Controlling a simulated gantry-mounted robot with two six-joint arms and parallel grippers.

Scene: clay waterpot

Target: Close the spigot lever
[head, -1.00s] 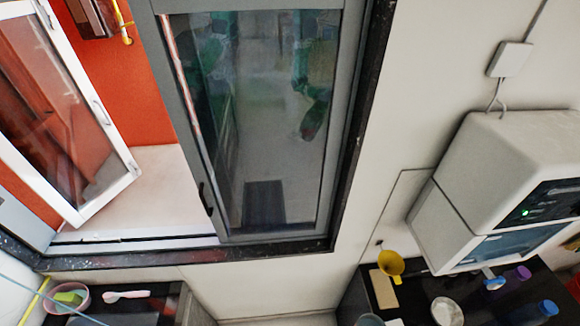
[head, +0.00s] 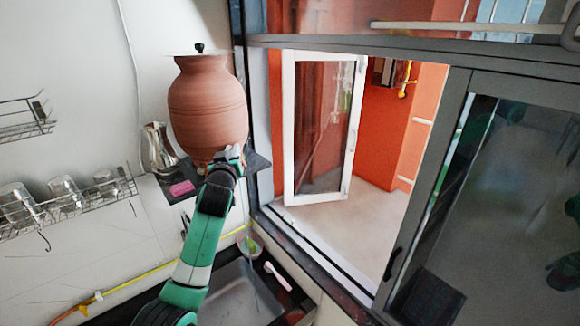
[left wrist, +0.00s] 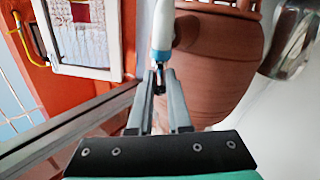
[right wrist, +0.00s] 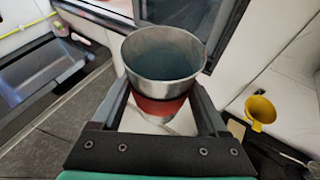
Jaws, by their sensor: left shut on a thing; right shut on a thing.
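The clay waterpot (head: 208,105) stands upright on a small dark shelf (head: 258,162) on the wall in the head view; its brown side (left wrist: 228,65) fills the upper middle of the left wrist view. A white spigot part with a blue collar (left wrist: 162,40) sticks out in front of it. My left gripper (head: 230,158) is at the pot's lower front, and in the left wrist view its fingertips (left wrist: 160,82) are closed on the spigot lever's end. The gripper mostly hides the spigot in the head view. My right gripper (right wrist: 158,108) is shut on a metal cup (right wrist: 162,65) with a red band, held upright.
A metal jug (head: 158,148) and a pink sponge (head: 182,188) sit beside the pot. Wire racks with glasses (head: 65,190) are at left. An open window (head: 320,125) is at right, with a sink (head: 240,290) below. A yellow funnel (right wrist: 260,110) shows in the right wrist view.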

